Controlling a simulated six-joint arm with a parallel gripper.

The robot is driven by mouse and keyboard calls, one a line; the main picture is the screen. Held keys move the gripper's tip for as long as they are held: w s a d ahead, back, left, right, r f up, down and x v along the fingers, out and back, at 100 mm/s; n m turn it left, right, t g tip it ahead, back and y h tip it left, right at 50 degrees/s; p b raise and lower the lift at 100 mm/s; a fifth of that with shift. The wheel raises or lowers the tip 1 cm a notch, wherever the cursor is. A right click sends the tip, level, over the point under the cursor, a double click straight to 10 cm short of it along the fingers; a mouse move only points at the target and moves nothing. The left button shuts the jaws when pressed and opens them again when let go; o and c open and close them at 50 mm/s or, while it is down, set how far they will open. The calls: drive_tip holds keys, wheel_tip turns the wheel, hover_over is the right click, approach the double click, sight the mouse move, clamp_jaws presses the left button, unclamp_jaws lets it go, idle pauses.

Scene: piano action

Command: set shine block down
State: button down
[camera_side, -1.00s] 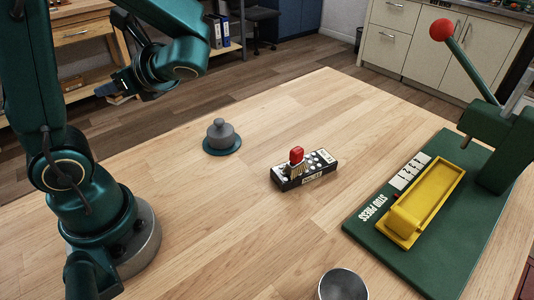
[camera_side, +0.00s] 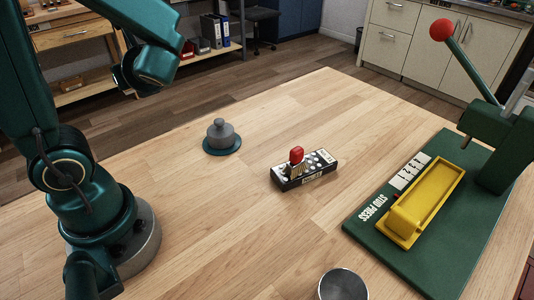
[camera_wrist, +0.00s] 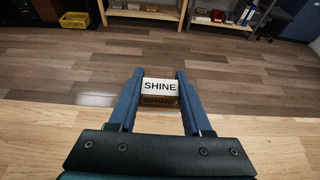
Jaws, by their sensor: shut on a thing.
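The shine block (camera_wrist: 159,87) is a small block with a white face reading "SHINE" and a brown side below it. It shows in the wrist view between the two blue fingers of my gripper (camera_wrist: 160,78), which are shut on it. It is held in the air and appears against the wood floor, past the table's edge. In the side view my wrist is at the upper left, and the fingers and block are hidden behind it.
The wooden table (camera_side: 255,125) holds a grey knobbed weight (camera_side: 220,133) on a green disc, a black box with a red knob (camera_side: 297,155), a metal cup (camera_side: 342,285), and a green stud press (camera_side: 420,245) with a yellow tray (camera_side: 405,222). Open table lies between them.

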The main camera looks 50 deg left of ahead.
sight(158, 154)
drive_tip(key=shift+f, duration=8.7)
drive_tip(key=shift+c, duration=1.7)
unclamp_jaws()
drive_tip(key=shift+f, duration=0.1)
